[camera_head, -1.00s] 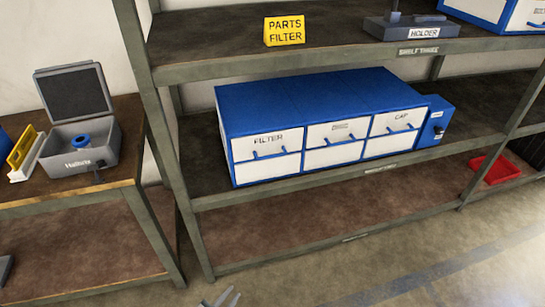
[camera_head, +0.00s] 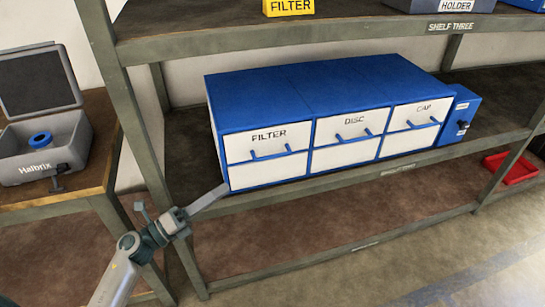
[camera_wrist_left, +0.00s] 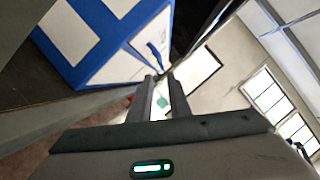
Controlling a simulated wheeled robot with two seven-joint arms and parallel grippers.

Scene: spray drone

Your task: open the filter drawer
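The filter drawer (camera_head: 262,172) is the left one in the blue cabinet (camera_head: 300,88). Its white front carries the label FILTER and a blue bar handle (camera_head: 271,156), and it sits shut, flush with the others. My left gripper (camera_head: 222,189) is by the cabinet's lower left front corner, below and left of the handle. In the left wrist view the gripper (camera_wrist_left: 160,82) has a gap between its fingers, with nothing held. A blue handle (camera_wrist_left: 155,49) on a white front shows just beyond the fingertips there. My right gripper is not in view.
The disc drawer (camera_head: 340,155) and cap drawer (camera_head: 408,142) are shut. A blue box (camera_head: 461,118) adjoins the cabinet's right side. A shelf upright (camera_head: 122,90) stands left of the cabinet. An open grey Halbrix case (camera_head: 40,165) is on the left table.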

